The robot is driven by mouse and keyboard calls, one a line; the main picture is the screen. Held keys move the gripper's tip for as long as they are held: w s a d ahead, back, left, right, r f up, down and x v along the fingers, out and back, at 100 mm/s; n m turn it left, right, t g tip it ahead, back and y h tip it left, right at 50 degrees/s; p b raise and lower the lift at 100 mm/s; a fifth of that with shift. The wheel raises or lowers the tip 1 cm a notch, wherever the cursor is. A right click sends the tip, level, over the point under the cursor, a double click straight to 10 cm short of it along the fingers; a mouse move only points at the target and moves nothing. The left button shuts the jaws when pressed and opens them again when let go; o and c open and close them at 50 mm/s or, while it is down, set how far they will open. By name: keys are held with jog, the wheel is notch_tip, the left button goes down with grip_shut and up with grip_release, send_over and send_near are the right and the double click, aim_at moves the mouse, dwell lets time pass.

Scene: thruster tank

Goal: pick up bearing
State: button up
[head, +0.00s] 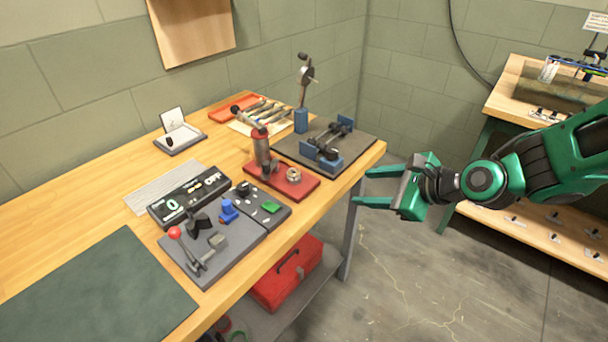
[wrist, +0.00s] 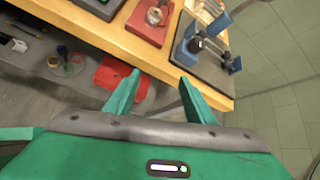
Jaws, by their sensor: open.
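The bearing (head: 293,175) is a small metal ring on the red plate (head: 312,186) near the bench's front edge, beside the red press. In the wrist view the bearing (wrist: 154,15) shows at the top, on the red plate (wrist: 150,36). My green gripper (head: 362,187) is open and empty. It is off the bench's front right edge, to the right of the bearing and apart from it. In the wrist view its two fingers (wrist: 158,95) point toward the bench edge with nothing between them.
The press (head: 263,153) stands just left of the bearing. A dark plate with blue-ended fixtures (head: 324,150) lies behind it. A grey lever fixture (head: 205,250) is toward the front left. A red toolbox (head: 287,275) sits on the shelf below. The floor under my gripper is clear.

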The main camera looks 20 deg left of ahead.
aim_at(294, 172)
jog(key=a+m+y, duration=0.1)
jog(key=a, duration=0.3)
jog(key=a+m, duration=0.2)
jog(key=a, duration=0.2)
jog(key=a+m+y, duration=0.1)
jog(key=a, duration=0.3)
jog(key=shift+w+r+m+y, duration=0.1)
jog(key=shift+w+m+y, duration=0.15)
jog(key=shift+m+y, duration=0.05)
jog(key=shift+x, duration=3.15)
jog(key=shift+s, duration=0.15)
jog(key=c, duration=1.3)
jog(key=shift+o, duration=0.2)
jog(key=shift+r, duration=0.15)
